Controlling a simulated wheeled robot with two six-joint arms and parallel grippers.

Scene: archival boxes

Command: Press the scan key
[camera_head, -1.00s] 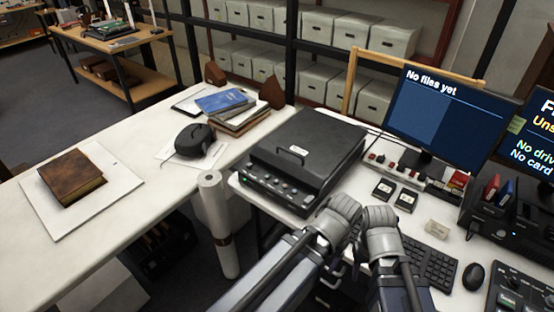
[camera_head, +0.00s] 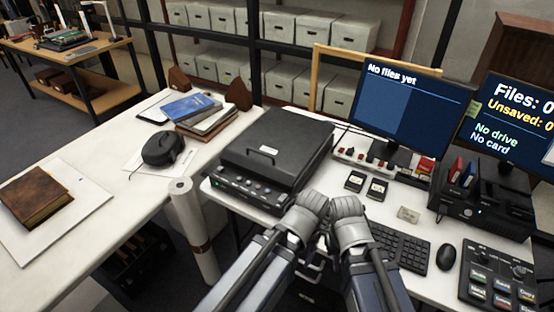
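A black flatbed scanner (camera_head: 277,150) with a closed lid and a handle sits on the white desk. Its front panel (camera_head: 245,191) has a row of small round buttons, too small to read. A dark key panel (camera_head: 498,279) with several coloured, labelled keys is at the bottom right; I cannot tell for sure which is the scan key. My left gripper (camera_head: 309,208) and my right gripper (camera_head: 347,215) are side by side in front of the scanner, apart from the panel. Their fingertips are hidden, so I cannot see whether they are open.
A monitor (camera_head: 412,108) reads "No files yet"; a second screen (camera_head: 517,118) reads "No drive, No card". A keyboard (camera_head: 400,248) and mouse (camera_head: 446,257) lie between my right gripper and the key panel. A brown book (camera_head: 36,196) lies on the left table.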

